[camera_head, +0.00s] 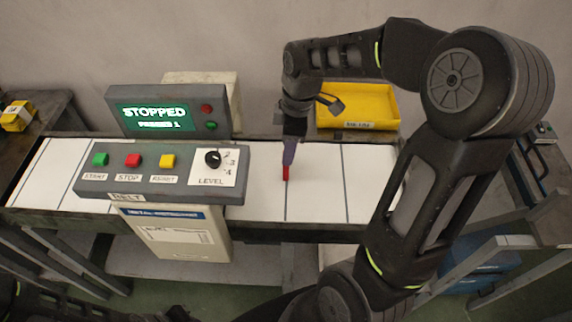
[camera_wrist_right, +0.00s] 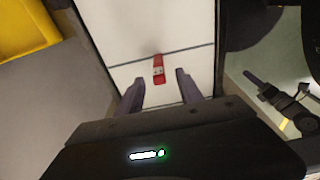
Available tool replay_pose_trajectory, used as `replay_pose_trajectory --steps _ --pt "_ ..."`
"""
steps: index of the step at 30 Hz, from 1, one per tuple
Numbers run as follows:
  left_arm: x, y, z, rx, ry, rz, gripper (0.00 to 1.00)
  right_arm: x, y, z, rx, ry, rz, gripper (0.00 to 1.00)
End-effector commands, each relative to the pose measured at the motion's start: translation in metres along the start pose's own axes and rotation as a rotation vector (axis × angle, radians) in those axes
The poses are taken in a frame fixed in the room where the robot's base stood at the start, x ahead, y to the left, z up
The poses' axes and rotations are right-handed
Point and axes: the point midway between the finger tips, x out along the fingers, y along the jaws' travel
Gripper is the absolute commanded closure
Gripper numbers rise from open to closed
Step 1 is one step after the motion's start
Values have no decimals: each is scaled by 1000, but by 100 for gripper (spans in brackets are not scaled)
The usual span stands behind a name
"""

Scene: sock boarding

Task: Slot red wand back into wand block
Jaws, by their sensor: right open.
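The red wand (camera_head: 286,173) is on the white belt (camera_head: 262,190), just right of the control panel. It also shows in the right wrist view (camera_wrist_right: 158,69), with a small pale label, just beyond and between the fingers. My right gripper (camera_head: 289,152) points down directly over the wand. Its two purple fingers stand apart on either side in the wrist view (camera_wrist_right: 160,90), open and holding nothing. I cannot tell any thing as the wand block for certain; a small yellow block (camera_head: 17,116) sits on the dark table at far left. My left gripper is not in view.
The control panel (camera_head: 160,190) with coloured buttons and a green "STOPPED" screen (camera_head: 153,117) stands left of my right gripper. A yellow bin (camera_head: 358,105) is behind the belt. Blue drawers (camera_head: 480,262) are under the right-hand bench. The belt around the wand is clear.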

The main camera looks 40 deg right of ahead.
Motion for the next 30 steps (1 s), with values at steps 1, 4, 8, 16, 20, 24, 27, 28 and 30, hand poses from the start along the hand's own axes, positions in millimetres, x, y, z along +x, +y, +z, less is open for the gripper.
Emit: replay_pose_trajectory --steps 1,4,8,16,20,24,27,28,30 --pt "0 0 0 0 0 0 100 1 0 0 0 0 -1 56" --pt "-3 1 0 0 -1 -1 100 8 0 0 0 -1 -2 56" --pt "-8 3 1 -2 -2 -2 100 26 0 0 0 -3 -5 56" --pt "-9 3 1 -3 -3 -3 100 52 2 0 0 0 0 56" --pt "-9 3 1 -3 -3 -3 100 52 2 0 0 0 0 56" --pt "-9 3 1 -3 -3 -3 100 52 2 0 0 0 0 56" --pt "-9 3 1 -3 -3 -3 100 52 2 0 0 0 0 56" --pt "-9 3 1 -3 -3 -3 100 52 2 0 0 0 0 56" --pt "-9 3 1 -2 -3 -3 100 52 2 0 0 0 0 56"
